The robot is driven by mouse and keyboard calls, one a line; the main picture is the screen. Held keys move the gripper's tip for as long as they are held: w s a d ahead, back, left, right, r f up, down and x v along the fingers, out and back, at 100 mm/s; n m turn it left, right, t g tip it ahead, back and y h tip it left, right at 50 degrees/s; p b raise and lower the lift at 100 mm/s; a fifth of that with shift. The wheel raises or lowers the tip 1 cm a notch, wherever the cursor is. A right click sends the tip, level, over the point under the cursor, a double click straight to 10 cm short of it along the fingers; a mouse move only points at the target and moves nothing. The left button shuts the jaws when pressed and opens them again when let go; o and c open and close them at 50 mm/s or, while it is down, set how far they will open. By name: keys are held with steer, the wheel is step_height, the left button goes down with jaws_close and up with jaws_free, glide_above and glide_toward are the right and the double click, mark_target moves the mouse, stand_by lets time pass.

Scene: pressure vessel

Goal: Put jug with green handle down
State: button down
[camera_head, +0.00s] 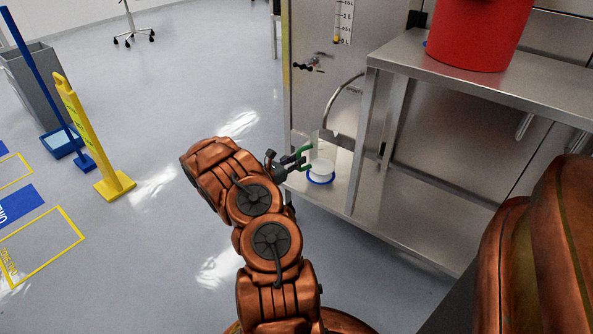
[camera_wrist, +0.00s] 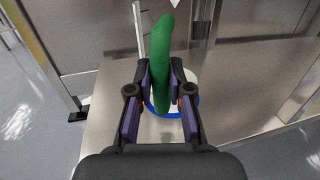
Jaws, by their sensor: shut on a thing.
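The jug (camera_head: 321,169) is whitish, with a green handle (camera_head: 303,151) on its left side. It stands over a blue ring (camera_head: 320,180) on the low steel shelf, under the curved spout; I cannot tell whether it touches the surface. My gripper (camera_head: 297,161) reaches it from the left and is shut on the green handle. In the wrist view the handle (camera_wrist: 161,65) rises between the fingers of my gripper (camera_wrist: 161,88). The jug body is mostly hidden there behind the handle and fingers; part of the blue ring (camera_wrist: 165,113) shows below.
The steel cabinet (camera_head: 310,90) with a level gauge (camera_head: 343,22) and curved spout (camera_head: 343,98) stands behind the jug. A shelf post (camera_head: 368,150) is close on the right. A red bucket (camera_head: 477,35) sits on the upper shelf. A yellow sign (camera_head: 88,140) stands at left; the floor between is clear.

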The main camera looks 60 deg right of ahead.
steer(key=shift+f+b, duration=0.65)
steer(key=shift+f, duration=1)
steer(key=shift+f, duration=0.2)
steer(key=c, duration=1.1)
jaws_free()
steer(key=shift+r, duration=0.1)
